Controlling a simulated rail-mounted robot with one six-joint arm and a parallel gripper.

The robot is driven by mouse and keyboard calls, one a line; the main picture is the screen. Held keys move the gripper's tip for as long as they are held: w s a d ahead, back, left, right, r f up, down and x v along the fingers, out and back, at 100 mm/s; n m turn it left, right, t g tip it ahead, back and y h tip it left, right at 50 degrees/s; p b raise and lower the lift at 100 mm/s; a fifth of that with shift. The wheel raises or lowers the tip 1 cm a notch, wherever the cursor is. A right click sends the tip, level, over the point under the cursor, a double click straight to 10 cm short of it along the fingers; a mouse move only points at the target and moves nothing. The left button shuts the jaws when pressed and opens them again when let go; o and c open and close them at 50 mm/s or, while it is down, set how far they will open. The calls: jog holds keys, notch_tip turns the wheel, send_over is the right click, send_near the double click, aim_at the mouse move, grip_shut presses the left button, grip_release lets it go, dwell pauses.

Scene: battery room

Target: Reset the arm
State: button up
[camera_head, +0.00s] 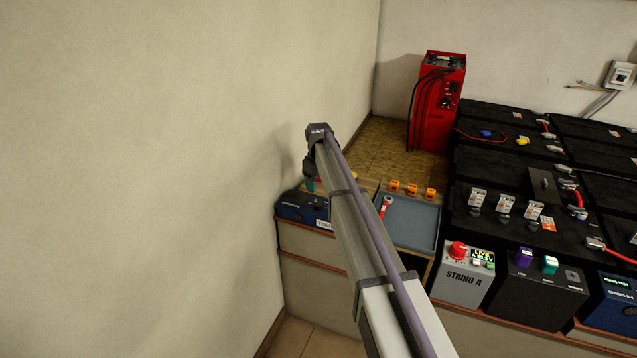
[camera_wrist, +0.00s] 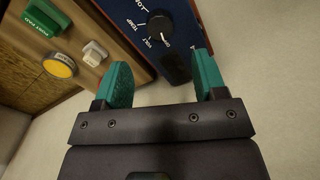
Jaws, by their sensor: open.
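My gripper (camera_wrist: 160,82) shows in the wrist view with its two green-padded fingers apart and nothing between them. Just beyond the fingertips is a blue tester box (camera_wrist: 168,50) with a black rotary knob (camera_wrist: 161,27). In the head view my arm reaches from the bottom edge toward the left wall, and its end is over the left end of the bench, by the blue tester box (camera_head: 300,207). The gripper itself is mostly hidden behind my arm there; a bit of green shows under the wrist.
A wooden panel beside the tester carries a yellow round button (camera_wrist: 60,66), a white piece and a green piece. A blue tray (camera_head: 410,222) with a red-handled tool (camera_head: 386,206), a red charger (camera_head: 436,105), black batteries and a String A box (camera_head: 463,279) stand to the right. The wall is close on the left.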

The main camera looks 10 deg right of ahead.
notch_tip(320, 180, up, 3)
jog(key=shift+f+p, duration=0.2)
jog(key=shift+p, duration=0.25)
jog(key=shift+f, duration=0.1)
jog(key=s+r+m+p, duration=0.2)
jog(key=s, duration=1.1)
jog(key=s+r+m+p, duration=0.2)
jog(key=s+r+p, duration=0.1)
jog(key=s, duration=1.1)
jog(key=s+r+m+p, duration=0.2)
jog(key=s+m, duration=0.1)
jog(key=s, duration=1)
jog(key=shift+s+r+p, duration=0.2)
jog(key=shift+r+p, duration=0.1)
jog(key=shift+r, duration=0.1)
